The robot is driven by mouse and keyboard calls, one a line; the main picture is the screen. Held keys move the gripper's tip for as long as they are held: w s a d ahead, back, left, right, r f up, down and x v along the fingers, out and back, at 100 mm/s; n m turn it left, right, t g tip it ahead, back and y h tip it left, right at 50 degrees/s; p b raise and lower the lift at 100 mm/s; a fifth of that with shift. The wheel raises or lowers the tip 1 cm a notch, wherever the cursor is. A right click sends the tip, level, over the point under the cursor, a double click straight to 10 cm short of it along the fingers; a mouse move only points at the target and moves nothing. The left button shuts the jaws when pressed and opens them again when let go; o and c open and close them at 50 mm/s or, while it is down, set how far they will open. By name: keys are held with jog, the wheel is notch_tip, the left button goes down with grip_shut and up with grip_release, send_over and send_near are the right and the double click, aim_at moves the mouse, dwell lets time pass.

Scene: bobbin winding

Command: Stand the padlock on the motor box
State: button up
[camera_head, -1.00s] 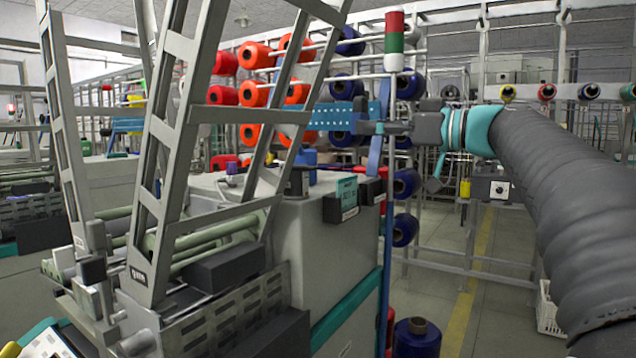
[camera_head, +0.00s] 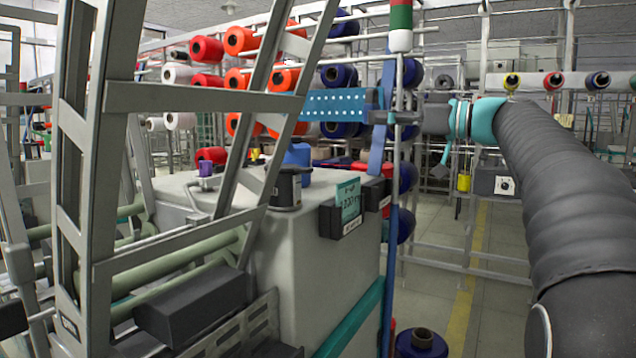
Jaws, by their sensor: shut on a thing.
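My arm reaches in from the right in a dark ribbed sleeve, with a teal ring at its far end. My gripper (camera_head: 437,120) is there, small and dark beside a blue-and-grey pole, apparently clear of the machine top. I cannot pick out a padlock for certain. A small yellow thing (camera_head: 464,183) shows below the wrist; I cannot tell whether it is held or stands behind. A grey box with a round dial (camera_head: 495,183) on the rear rack may be the motor box; I cannot confirm this.
A grey machine cabinet (camera_head: 320,265) with a slanted metal frame (camera_head: 115,150) fills the left and middle. Racks of red, orange and blue bobbins (camera_head: 340,75) stand behind. A dark bobbin (camera_head: 421,343) is low by the pole. The floor with a yellow line (camera_head: 462,315) is open at right.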

aim_at(357, 174)
jog(key=w+d, duration=0.3)
jog(key=d, duration=0.3)
jog(key=w+a+f, duration=0.1)
jog(key=a+f, duration=0.1)
jog(key=a, duration=0.1)
jog(key=w+a+f, duration=0.2)
jog(key=a+f, duration=0.1)
jog(key=w+a+f, duration=0.2)
jog(key=a, duration=0.1)
jog(key=shift+w+a+f+b, duration=0.15)
jog(key=shift+w+f+b, duration=0.05)
jog(key=shift+f+b, duration=0.2)
jog(key=shift+a+f, duration=0.15)
jog(key=shift+f, duration=1.9)
jog(key=shift+f+b, duration=0.2)
jog(key=shift+b, duration=0.3)
jog(key=o, duration=1.3)
jog(key=shift+r, duration=0.1)
